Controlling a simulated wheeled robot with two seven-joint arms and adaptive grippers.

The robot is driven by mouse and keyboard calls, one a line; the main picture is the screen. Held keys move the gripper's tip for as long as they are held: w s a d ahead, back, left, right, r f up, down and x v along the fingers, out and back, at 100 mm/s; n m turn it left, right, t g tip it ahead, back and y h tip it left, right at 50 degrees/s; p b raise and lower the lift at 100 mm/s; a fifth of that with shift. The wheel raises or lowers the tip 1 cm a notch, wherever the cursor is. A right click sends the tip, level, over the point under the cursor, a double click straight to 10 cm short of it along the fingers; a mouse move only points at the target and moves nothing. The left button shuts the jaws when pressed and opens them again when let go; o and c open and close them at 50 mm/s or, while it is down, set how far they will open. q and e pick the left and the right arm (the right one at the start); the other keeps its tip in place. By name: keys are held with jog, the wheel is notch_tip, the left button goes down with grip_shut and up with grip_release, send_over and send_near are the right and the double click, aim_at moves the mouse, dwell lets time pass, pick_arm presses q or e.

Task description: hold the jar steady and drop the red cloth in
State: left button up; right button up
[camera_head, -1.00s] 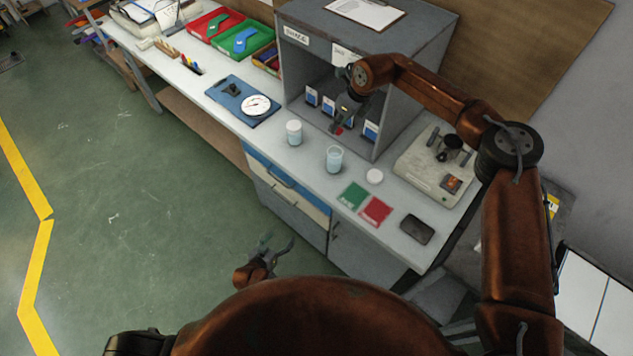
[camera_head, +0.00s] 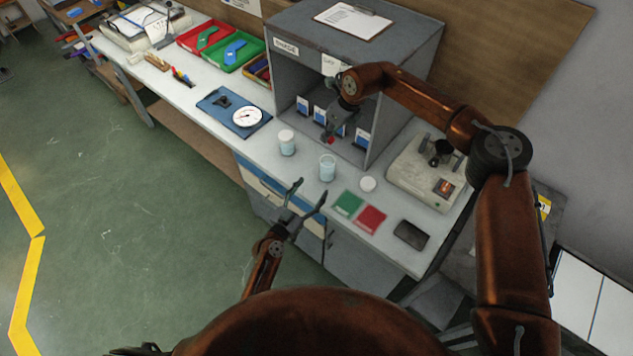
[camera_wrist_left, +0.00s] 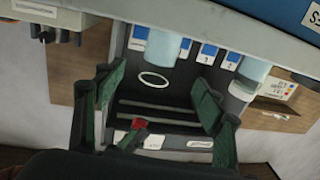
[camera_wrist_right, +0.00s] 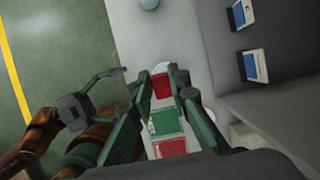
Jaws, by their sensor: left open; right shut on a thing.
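An open jar (camera_head: 327,169) with pale blue contents stands upright on the bench. It also shows between my left fingers' directions in the left wrist view (camera_wrist_left: 161,47). The red cloth (camera_head: 330,140) is held by my right gripper (camera_head: 333,134), above and just behind the jar in the head view. The cloth shows between the right fingers in the right wrist view (camera_wrist_right: 161,85). My left gripper (camera_head: 308,194) is open and empty at the bench's front edge, apart from the jar, its fingers towards it.
A second jar (camera_head: 287,143) with a white lid stands left of the open one. A loose white lid (camera_head: 367,184), green mat (camera_head: 347,204), red mat (camera_head: 370,219) and dark pad (camera_head: 411,235) lie to the right. A grey cabinet (camera_head: 377,133) stands behind.

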aim_at(328, 168)
pick_arm(q)
jog(key=x, duration=1.1)
jog(key=shift+w+f, duration=0.1)
jog(key=shift+w, duration=0.15)
jog(key=shift+c, duration=0.5)
jog(key=c, duration=1.3)
